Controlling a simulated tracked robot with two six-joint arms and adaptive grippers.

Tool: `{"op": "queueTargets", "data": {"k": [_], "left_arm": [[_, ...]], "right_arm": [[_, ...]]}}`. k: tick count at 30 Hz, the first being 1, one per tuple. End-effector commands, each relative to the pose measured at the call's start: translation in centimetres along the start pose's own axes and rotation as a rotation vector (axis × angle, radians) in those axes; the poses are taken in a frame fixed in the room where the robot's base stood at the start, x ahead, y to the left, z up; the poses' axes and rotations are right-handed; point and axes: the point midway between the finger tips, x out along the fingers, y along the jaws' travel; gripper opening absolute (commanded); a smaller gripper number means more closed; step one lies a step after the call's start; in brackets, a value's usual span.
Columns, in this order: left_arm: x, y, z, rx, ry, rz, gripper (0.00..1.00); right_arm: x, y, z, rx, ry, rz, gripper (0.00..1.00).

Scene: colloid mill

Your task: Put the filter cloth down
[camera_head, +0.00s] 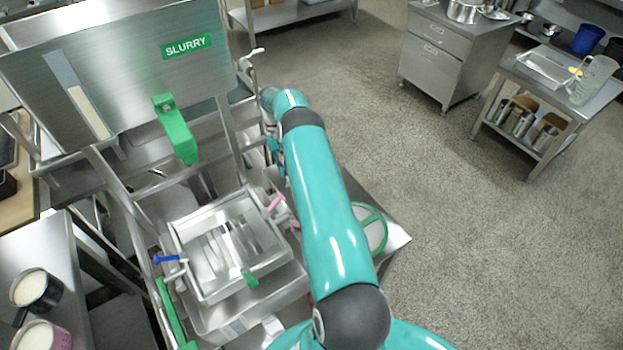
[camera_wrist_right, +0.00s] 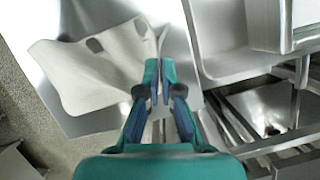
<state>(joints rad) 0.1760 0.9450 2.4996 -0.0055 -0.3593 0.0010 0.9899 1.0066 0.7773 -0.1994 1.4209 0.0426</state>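The filter cloth (camera_wrist_right: 95,75) is an off-white sheet with dark oval holes in the right wrist view. It spreads left from my right gripper (camera_wrist_right: 158,95) over a bright metal surface, with a raised fold at its right edge. The teal fingers with blue pads are close together on that edge and pinch it. In the head view my right gripper (camera_head: 275,148) is small and partly hidden by my teal arm. I cannot make out the cloth there. Whether the cloth rests on the metal or hangs above it is unclear. My left gripper is not in view.
A steel frame with a SLURRY panel (camera_head: 110,75) and a square metal tray (camera_head: 185,275) stands left of my arm. Cups (camera_head: 35,290) stand at lower left.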

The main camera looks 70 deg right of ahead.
Motion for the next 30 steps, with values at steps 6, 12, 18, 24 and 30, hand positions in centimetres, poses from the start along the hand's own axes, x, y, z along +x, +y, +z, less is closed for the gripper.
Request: {"op": "queueTargets", "data": {"k": [6,12,18,24,30], "left_arm": [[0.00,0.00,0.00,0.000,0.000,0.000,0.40],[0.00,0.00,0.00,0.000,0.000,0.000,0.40],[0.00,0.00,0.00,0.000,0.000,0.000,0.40],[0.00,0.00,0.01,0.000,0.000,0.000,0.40],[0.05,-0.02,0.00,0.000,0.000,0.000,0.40]], "right_arm": [[0.74,-0.99,-0.50,0.000,-0.001,0.000,0.00],[0.75,-1.06,-0.54,0.000,0.000,0.000,0.00],[0.74,-1.04,-0.54,0.000,0.000,0.000,0.23],[0.73,-1.02,-0.53,0.000,0.000,0.000,0.52],[0.72,-1.00,-0.53,0.000,0.000,0.000,0.52]]}}
